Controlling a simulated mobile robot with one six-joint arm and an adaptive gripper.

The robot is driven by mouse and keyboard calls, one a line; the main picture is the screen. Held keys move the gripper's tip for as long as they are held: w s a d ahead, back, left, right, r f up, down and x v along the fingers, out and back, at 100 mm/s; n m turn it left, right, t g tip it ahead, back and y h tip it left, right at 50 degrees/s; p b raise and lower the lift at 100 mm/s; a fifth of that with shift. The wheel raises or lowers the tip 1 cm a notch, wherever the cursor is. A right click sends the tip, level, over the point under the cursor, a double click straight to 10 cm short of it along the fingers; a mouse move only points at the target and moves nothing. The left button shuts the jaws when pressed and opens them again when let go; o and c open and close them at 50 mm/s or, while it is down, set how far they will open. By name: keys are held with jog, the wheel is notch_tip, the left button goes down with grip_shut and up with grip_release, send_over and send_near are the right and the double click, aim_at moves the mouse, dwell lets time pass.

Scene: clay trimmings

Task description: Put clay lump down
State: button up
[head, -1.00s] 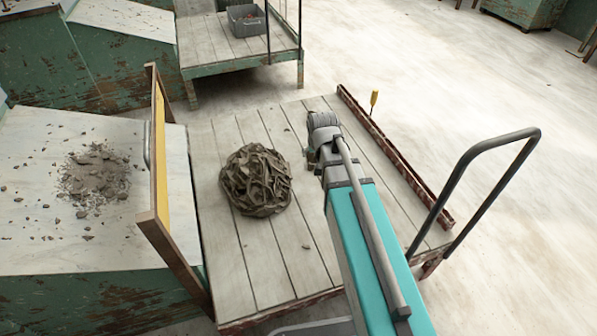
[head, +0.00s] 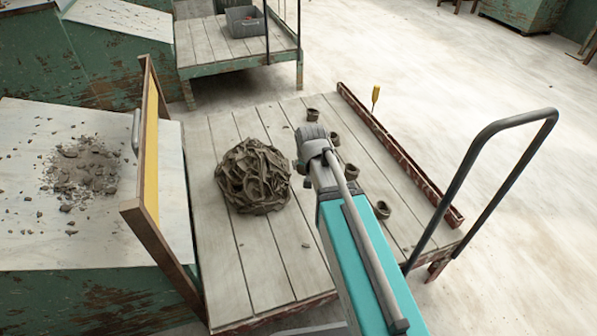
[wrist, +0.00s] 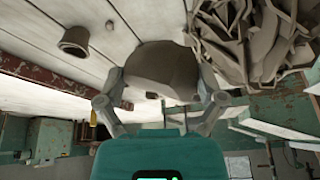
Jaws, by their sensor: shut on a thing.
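My gripper (wrist: 158,82) is shut on a brown-grey clay lump (wrist: 163,65), with a finger on each side of it in the wrist view. In the head view my wrist hides the fingers and most or all of the lump. The hand is over the planked cart top (head: 270,262), just right of a large crumpled heap of clay trimmings (head: 253,177). The heap also shows at the upper right in the wrist view (wrist: 250,35). I cannot tell whether the held lump touches the planks.
Several small clay pieces, one of them a cup-like piece (head: 313,114), lie along the right of the cart. A rusty rail (head: 400,158) and a handle (head: 470,170) bound its right side. A yellow-faced board (head: 152,165) stands at the left, beside a crumb-strewn bench (head: 40,240).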

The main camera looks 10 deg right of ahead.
jog(key=w+d+f+b, duration=0.2)
jog(key=w+f+b, duration=0.1)
jog(key=w+d+f+b, duration=0.2)
jog(key=w+f+b, duration=0.1)
jog(key=w, duration=0.1)
jog(key=w+d+f+b, duration=0.3)
jog(key=w, duration=0.1)
jog(key=shift+w, duration=0.15)
dwell(0.4)
dwell(0.4)
jog(key=shift+b+x, duration=0.85)
jog(key=shift+x, duration=0.05)
jog(key=shift+d+f+b, duration=0.2)
jog(key=shift+f+b, duration=0.95)
jog(key=shift+f, duration=0.1)
